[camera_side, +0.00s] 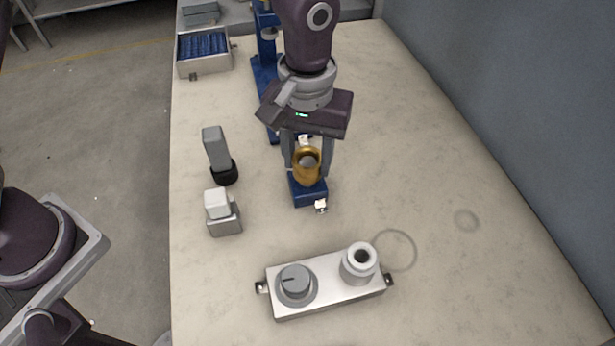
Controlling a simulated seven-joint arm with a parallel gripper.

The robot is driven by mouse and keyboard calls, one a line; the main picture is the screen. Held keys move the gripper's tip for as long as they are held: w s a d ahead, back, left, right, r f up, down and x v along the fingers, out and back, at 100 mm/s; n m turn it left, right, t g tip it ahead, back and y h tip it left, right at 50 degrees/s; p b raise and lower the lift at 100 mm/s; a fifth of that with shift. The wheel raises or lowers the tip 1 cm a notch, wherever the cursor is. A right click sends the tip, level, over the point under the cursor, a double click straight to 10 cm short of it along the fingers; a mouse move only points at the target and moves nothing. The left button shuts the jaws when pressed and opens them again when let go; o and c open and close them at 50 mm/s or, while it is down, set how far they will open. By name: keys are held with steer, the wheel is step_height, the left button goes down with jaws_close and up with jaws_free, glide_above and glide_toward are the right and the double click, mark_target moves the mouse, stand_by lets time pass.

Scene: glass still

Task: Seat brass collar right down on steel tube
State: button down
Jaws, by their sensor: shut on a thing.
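The brass collar (307,177) is a gold ring between the fingers of my gripper (307,170), which is shut on it. The collar is over a small blue block (310,195) on the bench. A grey round shape (308,161) shows inside the collar's opening; I cannot tell whether it is the top of the steel tube. The collar hides whatever is below it, so I cannot tell how far down it sits or whether it touches the block.
A metal box with a grey knob (294,283) and a round socket (360,262) stands at the front. A blue stand (262,75) and blue-filled tray (203,50) are behind. The right side is clear.

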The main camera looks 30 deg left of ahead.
steer(key=shift+f, duration=1.2)
stand_by(0.9)
steer(key=c, duration=0.7)
jaws_free()
step_height(320, 180, up, 7)
steer(key=shift+r, duration=0.1)
steer(key=shift+r, duration=2.2)
